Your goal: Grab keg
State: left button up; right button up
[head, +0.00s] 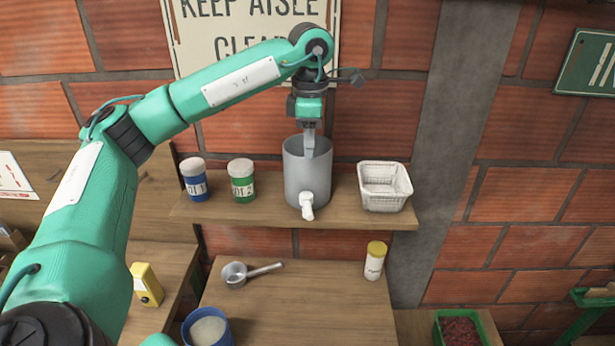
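The keg (306,186) is a grey open-topped cylinder with a white tap low on its front. It stands upright on the wooden wall shelf. My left arm comes in from the left and bends down over the keg. My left gripper (309,150) points straight down, with its fingers at the keg's open mouth. The fingers show edge-on as one narrow shape, so I cannot tell their gap or whether they touch the keg's wall. My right gripper is not in view.
On the shelf (240,210), a blue jar (194,184) and a green jar (242,186) stand left of the keg; a white basket (384,192) stands right. A brick wall stands behind.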

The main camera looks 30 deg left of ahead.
aim_at(307, 164)
pick_arm(q)
jog(key=f+p, duration=0.2)
jog(key=a+f+p, duration=0.1)
jog(key=f, duration=0.2)
jog(key=shift+f+p, duration=0.1)
jog(key=shift+p, duration=0.25)
jog(key=shift+f, duration=0.4)
grip_shut()
jog(key=shift+w, duration=0.1)
dwell(0.8)
